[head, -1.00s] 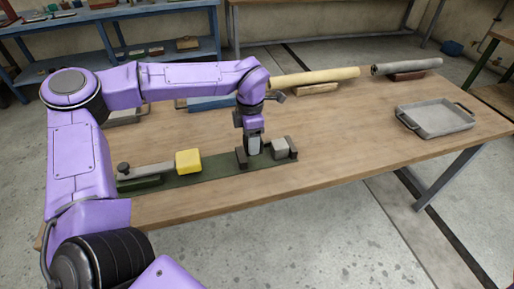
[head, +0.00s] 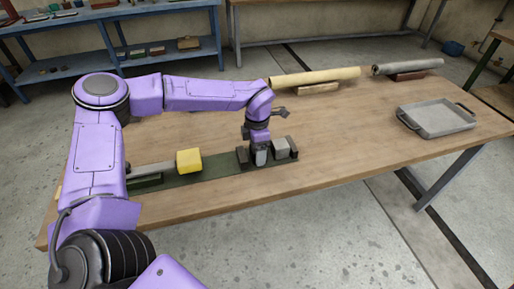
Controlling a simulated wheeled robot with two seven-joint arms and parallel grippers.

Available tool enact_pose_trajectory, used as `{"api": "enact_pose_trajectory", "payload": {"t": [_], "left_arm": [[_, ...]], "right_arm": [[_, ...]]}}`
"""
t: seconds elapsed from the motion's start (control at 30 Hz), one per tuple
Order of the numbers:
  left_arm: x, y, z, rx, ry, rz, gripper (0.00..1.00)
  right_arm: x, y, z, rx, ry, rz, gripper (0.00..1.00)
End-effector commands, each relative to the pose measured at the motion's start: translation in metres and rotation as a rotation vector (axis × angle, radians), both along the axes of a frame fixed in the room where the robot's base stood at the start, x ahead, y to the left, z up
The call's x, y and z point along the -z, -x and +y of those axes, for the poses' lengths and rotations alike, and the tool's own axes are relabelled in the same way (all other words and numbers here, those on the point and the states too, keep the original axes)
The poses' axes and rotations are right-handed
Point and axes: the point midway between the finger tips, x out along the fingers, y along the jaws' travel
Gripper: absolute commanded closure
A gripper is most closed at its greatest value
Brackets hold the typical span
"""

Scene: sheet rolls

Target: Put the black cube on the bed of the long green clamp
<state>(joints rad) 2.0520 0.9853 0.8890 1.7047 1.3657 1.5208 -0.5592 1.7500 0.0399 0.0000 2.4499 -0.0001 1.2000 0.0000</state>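The long green clamp (head: 220,167) lies along the front left part of the table. A yellow block (head: 188,161) and a grey block (head: 282,146) stand on its bed, with dark upright pieces (head: 241,155) near its right end. I cannot tell whether one of these dark pieces is the black cube; no separate black cube is clear. My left gripper (head: 261,157) points down just left of the grey block, low over the bed. Its grey fingertips overlap in this view, so its opening and any held thing are hidden. My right gripper is not in view.
A cream roll (head: 318,76) and a grey roll (head: 408,66) rest on supports along the table's back edge. A grey tray (head: 437,119) stands at the right. The table between clamp and tray is clear. My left arm spans the table's left part.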

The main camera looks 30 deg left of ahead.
Motion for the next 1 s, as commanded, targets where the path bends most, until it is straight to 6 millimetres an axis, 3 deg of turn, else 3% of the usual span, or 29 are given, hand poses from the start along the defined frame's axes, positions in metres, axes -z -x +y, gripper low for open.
{"api": "enact_pose_trajectory", "payload": {"t": [0.47,0.57,0.8,1.0], "left_arm": [[-0.006,-0.004,0.004,-0.004,-0.006,-0.016,0.17],[-0.019,-0.005,0.004,-0.004,-0.007,-0.021,0.17],[-0.080,-0.004,0.003,-0.004,-0.006,-0.017,0.17],[-0.116,-0.003,0.002,-0.003,-0.004,-0.010,0.17]], "right_arm": [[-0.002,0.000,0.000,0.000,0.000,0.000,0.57],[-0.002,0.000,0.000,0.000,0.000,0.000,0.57],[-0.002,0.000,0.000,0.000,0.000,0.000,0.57],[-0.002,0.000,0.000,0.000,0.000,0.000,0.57]]}}
